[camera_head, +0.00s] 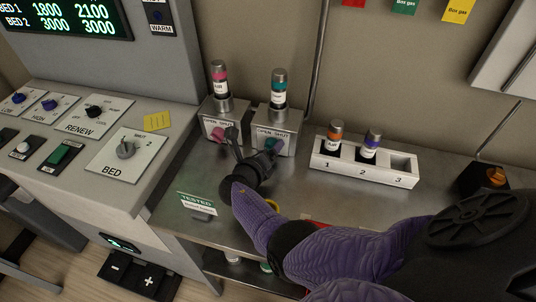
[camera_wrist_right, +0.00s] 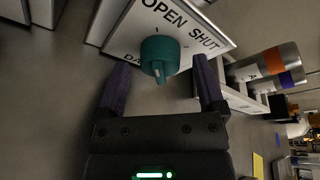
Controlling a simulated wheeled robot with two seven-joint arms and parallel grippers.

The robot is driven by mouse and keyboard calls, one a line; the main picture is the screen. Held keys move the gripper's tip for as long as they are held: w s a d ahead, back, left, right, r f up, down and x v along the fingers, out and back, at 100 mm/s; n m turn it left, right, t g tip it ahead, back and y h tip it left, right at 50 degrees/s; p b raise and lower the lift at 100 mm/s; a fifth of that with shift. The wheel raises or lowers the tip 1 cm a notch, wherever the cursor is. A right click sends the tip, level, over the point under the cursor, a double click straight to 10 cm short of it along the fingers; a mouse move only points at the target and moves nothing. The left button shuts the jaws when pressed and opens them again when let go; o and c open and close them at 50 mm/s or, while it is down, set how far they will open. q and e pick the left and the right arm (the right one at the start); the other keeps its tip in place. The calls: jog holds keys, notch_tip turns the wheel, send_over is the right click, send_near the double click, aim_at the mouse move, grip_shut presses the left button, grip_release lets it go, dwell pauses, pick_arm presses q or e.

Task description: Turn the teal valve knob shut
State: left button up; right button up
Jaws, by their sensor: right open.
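The teal valve knob (camera_head: 272,146) is on the front of the right-hand valve block (camera_head: 288,130), whose plate reads OPEN and SHUT. In the right wrist view the teal knob (camera_wrist_right: 160,56) sits under those words, with a pale ridge at its lower end. Which word the knob points to I cannot tell. My right gripper (camera_head: 253,147) is open in front of the knob. Its two fingers (camera_wrist_right: 161,75) stand apart on either side of the knob, with gaps showing. My left gripper is not in view.
A second valve block with a pink knob (camera_head: 217,134) stands just left. A white numbered rack (camera_head: 325,165) holding orange-capped and purple-capped cylinders is to the right. A TESTED card (camera_head: 197,202) lies near the counter's front. A control console (camera_head: 75,180) is at left.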

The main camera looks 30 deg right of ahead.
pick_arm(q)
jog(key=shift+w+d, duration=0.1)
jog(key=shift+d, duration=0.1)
pick_arm(e)
jog(key=shift+c, duration=1.3)
grip_shut()
jog(key=shift+r+m+t+y+p, duration=0.3)
jog(key=shift+m+y+p, duration=0.1)
jog(key=shift+m+p, duration=0.55)
jog(key=shift+d+m+t, duration=0.1)
jog(key=shift+m+t, duration=0.2)
jog(key=shift+m, duration=0.25)
jog(key=shift+s+f+m+y, duration=0.1)
jog(key=shift+f+m+y, duration=0.15)
jog(key=shift+m+y, duration=0.3)
jog(key=shift+o, duration=0.3)
grip_release()
jog(key=shift+o, duration=1)
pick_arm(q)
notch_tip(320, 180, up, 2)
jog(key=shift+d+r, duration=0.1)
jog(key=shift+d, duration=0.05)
